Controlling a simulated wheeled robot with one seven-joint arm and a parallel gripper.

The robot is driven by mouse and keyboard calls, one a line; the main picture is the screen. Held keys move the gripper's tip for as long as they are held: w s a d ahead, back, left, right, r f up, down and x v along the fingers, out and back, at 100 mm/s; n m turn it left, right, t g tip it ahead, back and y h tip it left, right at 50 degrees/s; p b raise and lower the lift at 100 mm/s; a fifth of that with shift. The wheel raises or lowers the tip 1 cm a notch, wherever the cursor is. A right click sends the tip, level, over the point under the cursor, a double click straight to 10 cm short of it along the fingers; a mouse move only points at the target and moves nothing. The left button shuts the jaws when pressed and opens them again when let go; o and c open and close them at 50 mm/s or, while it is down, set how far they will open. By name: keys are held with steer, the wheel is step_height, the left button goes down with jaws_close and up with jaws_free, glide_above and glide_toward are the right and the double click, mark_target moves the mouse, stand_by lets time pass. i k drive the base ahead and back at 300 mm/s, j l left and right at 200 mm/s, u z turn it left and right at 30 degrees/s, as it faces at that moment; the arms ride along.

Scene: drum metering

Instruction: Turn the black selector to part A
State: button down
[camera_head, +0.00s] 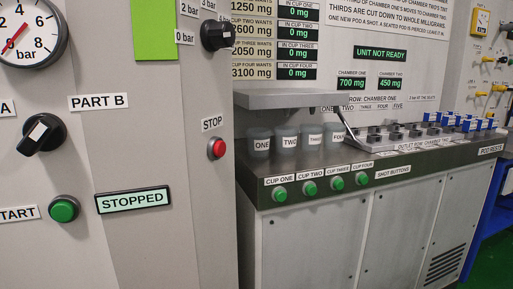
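The black selector (41,134) is on the grey panel at the left in the head view. It is a round black knob with a bar grip and a white mark on it. The bar slants from lower left to upper right, toward the side of the PART B label (98,101). The PART A label (6,109) is cut off by the left edge, with only its last letter showing. I cannot tell for certain which end of the bar is the pointer. My gripper is not in view, and nothing touches the selector.
Below the selector are a green START button (63,208) and a display reading STOPPED (133,199). A red STOP button (216,148) and a black pressure knob (216,36) are to the right. A gauge (30,30) is above. A bench (350,160) with cups stands further right.

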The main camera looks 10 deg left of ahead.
mark_target(45, 133)
steer(key=k+u, duration=0.1)
steer(key=u, duration=0.7)
steer(key=k+j+u, duration=0.1)
steer(key=u, duration=0.25)
steer(key=j+u, duration=0.15)
steer(key=u, duration=0.25)
steer(key=k, duration=0.05)
